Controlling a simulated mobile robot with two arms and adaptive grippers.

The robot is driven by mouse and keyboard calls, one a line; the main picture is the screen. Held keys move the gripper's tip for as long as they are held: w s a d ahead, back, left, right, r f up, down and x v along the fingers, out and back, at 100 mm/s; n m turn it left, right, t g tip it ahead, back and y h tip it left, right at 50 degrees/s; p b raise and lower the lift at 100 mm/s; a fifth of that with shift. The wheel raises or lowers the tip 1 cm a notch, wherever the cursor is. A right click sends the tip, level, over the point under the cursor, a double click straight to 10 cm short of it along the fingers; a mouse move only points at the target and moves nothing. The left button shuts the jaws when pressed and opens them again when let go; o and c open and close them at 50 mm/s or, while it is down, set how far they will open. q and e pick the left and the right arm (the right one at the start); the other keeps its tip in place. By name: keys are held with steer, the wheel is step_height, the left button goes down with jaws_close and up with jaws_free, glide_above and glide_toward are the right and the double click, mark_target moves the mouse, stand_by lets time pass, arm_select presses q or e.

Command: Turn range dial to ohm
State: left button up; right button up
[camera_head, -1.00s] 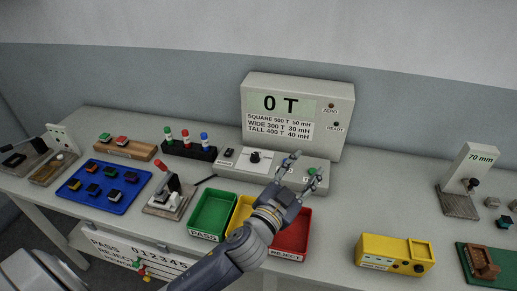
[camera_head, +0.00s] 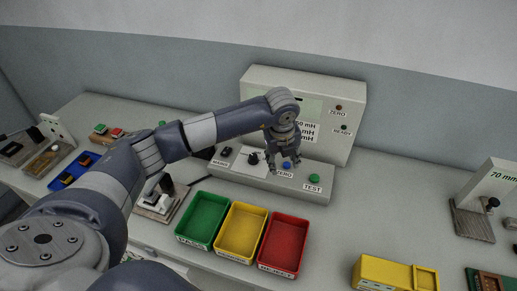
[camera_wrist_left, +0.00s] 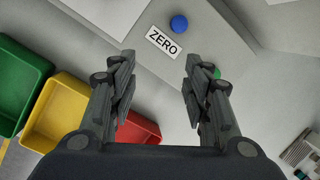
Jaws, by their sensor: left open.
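The range dial (camera_head: 253,158) is a small black knob on a white plate (camera_head: 240,165) on the sloped front of the grey tester (camera_head: 225,174). Its pointer is too small to read. My left gripper (camera_head: 287,162) points down over the panel, just right of the dial, near the blue ZERO button (camera_head: 287,166). Its fingers are apart and empty in the left wrist view (camera_wrist_left: 155,90), where the blue button (camera_wrist_left: 179,24) and part of the white plate (camera_wrist_left: 112,12) show but the dial does not. My right gripper is not in view.
A green TEST button (camera_head: 314,178) is right of the ZERO button. Green (camera_head: 184,235), yellow (camera_head: 222,247) and red (camera_head: 262,263) trays stand in front of the tester. A lever fixture (camera_head: 157,205) stands to the left. My left arm hides part of the display.

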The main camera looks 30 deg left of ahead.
mark_target(253, 156)
arm_select(q)
steer(key=w+a+r+n+y, duration=0.1)
steer(key=a+r+n+y, duration=0.15)
steer(key=a, duration=0.65)
steer(key=shift+g+y, duration=0.3)
steer(key=shift+y, duration=0.15)
steer(key=p+x, duration=0.3)
steer(key=x, duration=0.5)
steer(key=shift+w, duration=0.15)
steer(key=shift+x, duration=0.85)
steer(key=shift+m, duration=0.25)
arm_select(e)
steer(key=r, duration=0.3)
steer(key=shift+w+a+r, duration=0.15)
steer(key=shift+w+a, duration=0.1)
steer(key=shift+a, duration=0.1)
arm_select(q)
steer(key=c, duration=1.1)
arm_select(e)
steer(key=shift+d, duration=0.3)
